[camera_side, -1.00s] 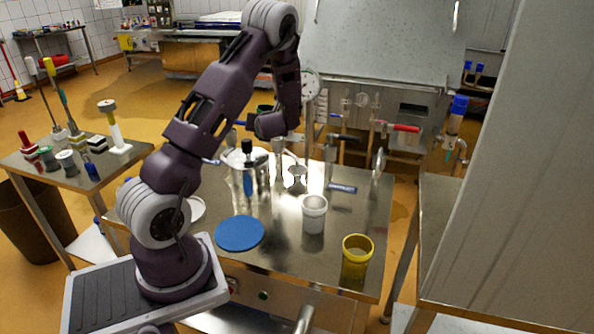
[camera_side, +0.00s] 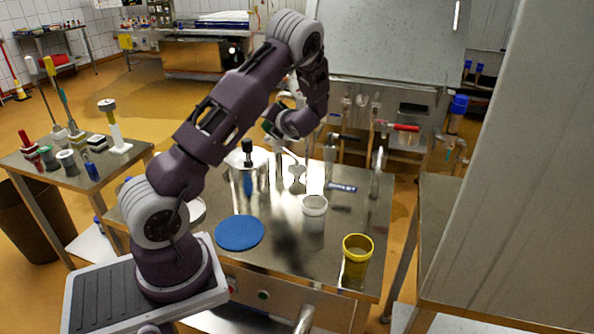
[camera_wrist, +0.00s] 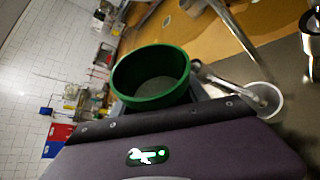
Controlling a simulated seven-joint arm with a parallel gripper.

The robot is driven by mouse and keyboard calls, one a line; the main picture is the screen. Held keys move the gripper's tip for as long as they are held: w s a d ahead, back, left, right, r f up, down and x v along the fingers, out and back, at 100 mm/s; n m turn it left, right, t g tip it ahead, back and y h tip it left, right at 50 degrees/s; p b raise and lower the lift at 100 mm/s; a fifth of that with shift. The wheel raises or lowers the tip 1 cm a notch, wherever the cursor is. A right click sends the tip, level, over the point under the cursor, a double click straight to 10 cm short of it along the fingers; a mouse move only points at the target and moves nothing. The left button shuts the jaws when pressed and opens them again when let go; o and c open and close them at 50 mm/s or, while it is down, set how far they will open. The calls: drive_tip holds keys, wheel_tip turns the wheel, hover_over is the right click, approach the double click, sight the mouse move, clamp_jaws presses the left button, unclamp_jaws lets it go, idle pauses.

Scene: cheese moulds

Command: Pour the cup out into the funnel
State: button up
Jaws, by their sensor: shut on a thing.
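The green cup (camera_wrist: 152,78) fills the middle of the wrist view, its open mouth toward the camera and its floor looking greyish. In the side view only a bit of the cup (camera_side: 270,129) shows beside my wrist. My gripper (camera_side: 277,127) is shut on it and holds it above the steel table; the fingertips are mostly hidden. A small pale funnel-like piece (camera_side: 297,171) stands on the table below and slightly right of the cup. A pale round mouth (camera_wrist: 266,99) right of the cup in the wrist view may be that funnel.
Upright tools stand at the back. A grey panel (camera_side: 520,170) rises at the right.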

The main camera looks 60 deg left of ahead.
drive_tip(key=shift+f+m, duration=0.15)
drive_tip(key=shift+m, duration=0.15)
drive_tip(key=shift+s+r+m+g+y, duration=0.1)
drive_tip(key=shift+r+m+g+y, duration=0.4)
drive_tip(key=shift+r+m+g, duration=0.6)
idle(1.0)
drive_tip(key=shift+f+m, duration=0.4)
drive_tip(key=shift+m, duration=0.3)
idle(0.4)
drive_tip(key=shift+w+r+m+g+y, duration=0.2)
drive_tip(key=shift+r+m+g+y, duration=0.1)
drive_tip(key=shift+r+m+y, duration=0.25)
idle(0.5)
drive_tip(key=shift+w+d+f+m+g+y, duration=0.1)
drive_tip(key=shift+w+f+m+g+y, duration=0.2)
drive_tip(key=shift+m, duration=0.45)
drive_tip(key=shift+w+f+m+g+y, duration=0.1)
drive_tip(key=shift+f+m+y, duration=0.25)
drive_tip(key=shift+m, duration=0.35)
idle(0.8)
drive_tip(key=shift+w+d+r+m+y+b, duration=0.1)
drive_tip(key=shift+w+r+m+y+b, duration=0.25)
drive_tip(key=shift+m, duration=0.45)
idle(0.4)
